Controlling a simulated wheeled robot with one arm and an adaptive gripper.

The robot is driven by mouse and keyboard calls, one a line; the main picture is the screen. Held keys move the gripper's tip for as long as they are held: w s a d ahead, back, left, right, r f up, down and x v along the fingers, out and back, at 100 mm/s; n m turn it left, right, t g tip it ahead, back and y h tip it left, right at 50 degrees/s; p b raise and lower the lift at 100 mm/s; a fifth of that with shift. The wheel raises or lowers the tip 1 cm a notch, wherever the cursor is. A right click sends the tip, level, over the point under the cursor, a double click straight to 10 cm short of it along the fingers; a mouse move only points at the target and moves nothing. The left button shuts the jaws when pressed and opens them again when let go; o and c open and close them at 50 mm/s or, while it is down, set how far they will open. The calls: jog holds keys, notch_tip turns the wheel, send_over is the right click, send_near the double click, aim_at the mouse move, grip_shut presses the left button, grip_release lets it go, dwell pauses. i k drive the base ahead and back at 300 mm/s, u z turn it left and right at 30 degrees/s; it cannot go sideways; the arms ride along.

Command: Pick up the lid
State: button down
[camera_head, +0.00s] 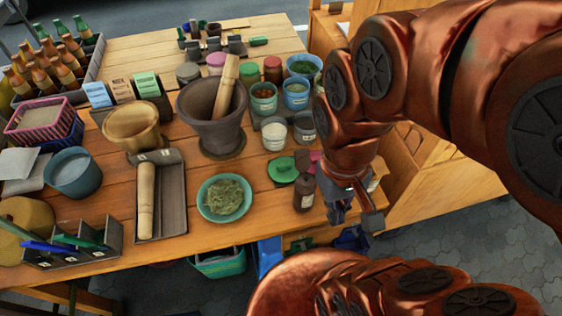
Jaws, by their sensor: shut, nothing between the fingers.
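A round green lid (283,170) lies flat on the wooden table near its right side, in front of the small jars. A pink item (315,160), possibly another lid, is partly hidden behind my arm. My gripper (358,216) points down at the table's right front edge, to the right of the green lid and apart from it. It appears shut and empty. My arm hides part of the table's right edge.
A dark brown bottle (304,191) stands between the green lid and my gripper. A white-filled jar (274,134) and other small jars stand behind the lid. A green bowl of herbs (224,198) and a large mortar (213,118) with a pestle are to the left.

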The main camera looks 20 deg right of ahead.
aim_at(282, 170)
jog(key=z, duration=0.05)
jog(key=k, duration=1.2)
jog(key=u, duration=0.7)
jog(key=i, duration=1.25)
jog(key=z, duration=0.3)
